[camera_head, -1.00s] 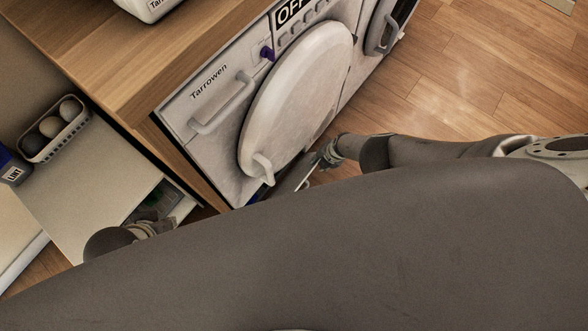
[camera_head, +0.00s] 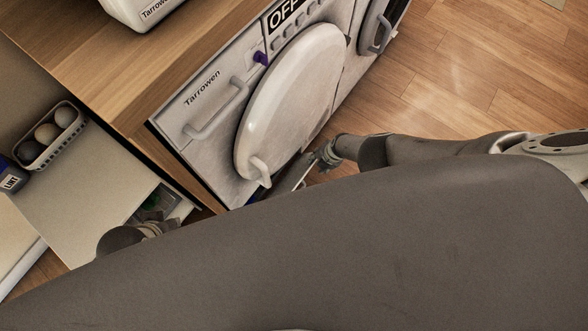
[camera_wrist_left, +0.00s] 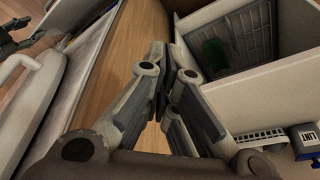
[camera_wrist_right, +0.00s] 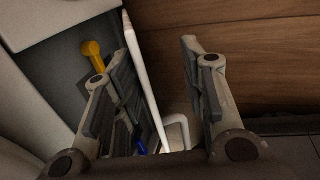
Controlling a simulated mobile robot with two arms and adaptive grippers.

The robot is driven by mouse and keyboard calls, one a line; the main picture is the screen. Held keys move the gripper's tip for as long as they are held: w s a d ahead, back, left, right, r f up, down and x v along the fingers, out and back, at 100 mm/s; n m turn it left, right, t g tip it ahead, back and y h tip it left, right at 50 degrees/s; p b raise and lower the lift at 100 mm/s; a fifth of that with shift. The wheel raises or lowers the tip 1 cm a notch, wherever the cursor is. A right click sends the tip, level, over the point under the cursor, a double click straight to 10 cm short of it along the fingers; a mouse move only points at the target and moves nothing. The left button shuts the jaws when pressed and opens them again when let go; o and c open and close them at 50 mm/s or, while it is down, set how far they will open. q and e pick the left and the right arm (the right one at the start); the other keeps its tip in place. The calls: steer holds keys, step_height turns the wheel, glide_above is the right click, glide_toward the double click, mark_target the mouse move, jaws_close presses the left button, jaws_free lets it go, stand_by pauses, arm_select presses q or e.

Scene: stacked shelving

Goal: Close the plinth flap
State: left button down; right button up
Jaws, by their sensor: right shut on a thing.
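The plinth flap (camera_head: 290,182) stands open low at the foot of the washing machine, below its round door (camera_head: 292,100); my grey arm link hides part of it. In the right wrist view the flap (camera_wrist_right: 146,85) is a thin white panel seen edge-on between the fingers of my right gripper (camera_wrist_right: 160,85). A dark recess with a yellow knob (camera_wrist_right: 93,54) lies to its left. My right gripper (camera_head: 320,160) is shut on the flap. My left gripper (camera_wrist_left: 168,75) is shut and empty, beside the wooden cabinet side and an open drawer (camera_wrist_left: 235,45).
The washer's round door and a white handle (camera_head: 216,112) stick out above the flap. At the left are a basket of balls (camera_head: 50,136) and a blue LINT box (camera_head: 12,178). The wooden floor (camera_head: 480,70) at the right is clear.

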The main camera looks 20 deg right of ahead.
arm_select(q)
steer(key=s+f+p, duration=0.2)
steer(key=f+p, duration=0.1)
steer(key=f, duration=0.7)
steer(key=s+f+g+p, duration=0.1)
steer(key=s+f+p, duration=0.2)
steer(key=f, duration=0.8)
steer(key=shift+s+a+f+p, duration=0.15)
steer(key=shift+a+f+p, duration=0.1)
steer(key=shift+a+p, duration=0.05)
stand_by(0.7)
stand_by(0.5)
